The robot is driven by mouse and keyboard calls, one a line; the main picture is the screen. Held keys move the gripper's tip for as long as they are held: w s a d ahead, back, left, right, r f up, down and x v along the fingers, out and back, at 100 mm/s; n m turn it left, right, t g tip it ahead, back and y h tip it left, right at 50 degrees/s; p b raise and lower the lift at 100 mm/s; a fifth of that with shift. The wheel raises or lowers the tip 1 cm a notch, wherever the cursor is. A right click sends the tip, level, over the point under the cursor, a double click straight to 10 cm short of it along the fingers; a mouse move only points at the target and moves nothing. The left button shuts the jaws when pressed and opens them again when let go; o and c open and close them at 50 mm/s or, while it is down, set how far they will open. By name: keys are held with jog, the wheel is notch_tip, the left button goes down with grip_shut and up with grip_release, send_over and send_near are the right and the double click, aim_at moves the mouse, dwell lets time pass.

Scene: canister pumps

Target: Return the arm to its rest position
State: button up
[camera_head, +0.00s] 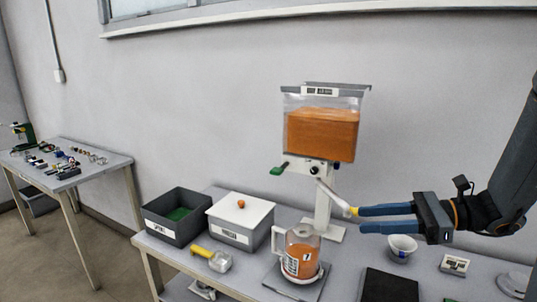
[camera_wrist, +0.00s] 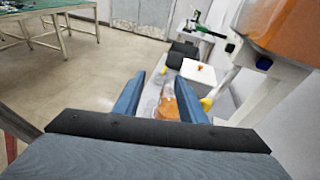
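My gripper (camera_head: 360,219) reaches in from the right with two blue fingers spread apart and nothing between them. It also shows in the wrist view (camera_wrist: 160,80), open. The dispenser (camera_head: 322,130) stands against the wall with a clear hopper of orange contents. Its pump lever (camera_head: 334,198) slopes down to a yellow tip close to the upper fingertip; I cannot tell whether they touch. The clear jug (camera_head: 301,252), with orange contents and a label, stands on a dark plate below and left of my gripper. It shows between the fingers in the wrist view (camera_wrist: 171,104).
A grey open bin (camera_head: 178,230), a white-lidded box (camera_head: 240,222) with an orange ball on top and a yellow-handled scoop (camera_head: 211,258) lie left. A white bowl (camera_head: 401,248) and dark pad (camera_head: 390,286) are below my arm. Another table (camera_head: 100,170) stands far left.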

jog(key=s+a+f+n+g+h, duration=0.1)
jog(key=s+f+n+h, duration=0.4)
jog(key=n, duration=0.5)
jog(key=s+a+f+n+g+h, duration=0.2)
jog(key=s+f+n+h, duration=0.3)
jog(key=n+h, duration=0.4)
jog(key=shift+s+a+f+n+h, duration=0.25)
jog(key=shift+a+f+n+h, duration=0.2)
jog(key=shift+a+n, duration=0.3)
dwell(1.2)
